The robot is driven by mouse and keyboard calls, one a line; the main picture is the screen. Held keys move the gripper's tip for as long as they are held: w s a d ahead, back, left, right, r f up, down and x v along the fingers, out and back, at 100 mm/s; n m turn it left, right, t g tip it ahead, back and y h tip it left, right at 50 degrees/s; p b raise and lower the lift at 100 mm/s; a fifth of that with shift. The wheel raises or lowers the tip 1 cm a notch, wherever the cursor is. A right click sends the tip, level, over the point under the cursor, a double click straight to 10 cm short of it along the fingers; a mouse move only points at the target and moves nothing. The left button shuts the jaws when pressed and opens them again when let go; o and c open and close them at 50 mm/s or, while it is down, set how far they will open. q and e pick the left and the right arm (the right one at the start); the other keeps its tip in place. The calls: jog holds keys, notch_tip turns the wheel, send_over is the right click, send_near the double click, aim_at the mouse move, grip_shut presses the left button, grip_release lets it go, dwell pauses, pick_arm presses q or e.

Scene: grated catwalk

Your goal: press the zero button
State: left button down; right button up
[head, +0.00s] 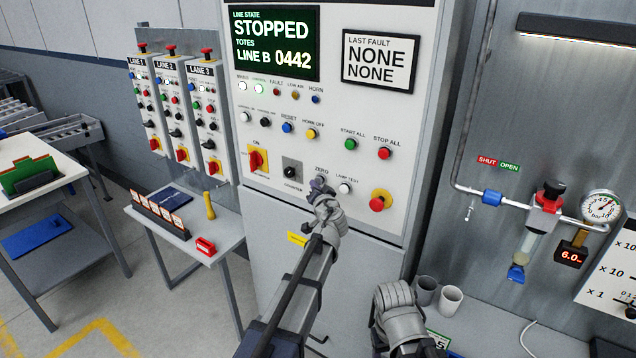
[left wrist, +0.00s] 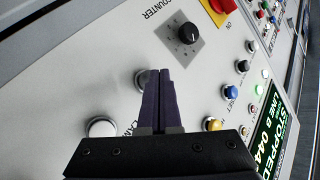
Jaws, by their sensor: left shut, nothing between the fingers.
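The control panel (head: 300,215) stands in front of me. The label ZERO shows in the head view, with its button hidden there behind my left gripper (head: 318,184). In the left wrist view the pale zero button (left wrist: 141,81) is partly covered by the dark fingertips of my left gripper (left wrist: 163,74). These fingers are shut and empty, and the tips are right at the button. I cannot tell whether they touch it. The white lamp test button (head: 344,187) is just right of it and also shows in the left wrist view (left wrist: 101,127).
The black counter knob (head: 291,171) and yellow-red switch (head: 257,159) sit left of the zero button. A red mushroom button (head: 379,201) is to the right. A small side table (head: 190,235) stands left. Two cups (head: 450,299) stand near my right arm.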

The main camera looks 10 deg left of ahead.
pick_arm(q)
jog(key=shift+w+d, duration=0.3)
jog(key=shift+w, duration=0.45)
dwell(0.9)
jog(key=shift+s, duration=0.15)
jog(key=shift+s+a, duration=0.2)
jog(key=shift+s, duration=0.3)
jog(key=shift+s+a, duration=0.2)
jog(key=shift+s, duration=0.3)
jog(key=shift+s, duration=0.1)
jog(key=s, duration=0.1)
jog(key=s+a, duration=0.1)
jog(key=s, duration=0.2)
jog(key=shift+s+a, duration=0.25)
jog(key=shift+a, duration=0.1)
dwell(0.4)
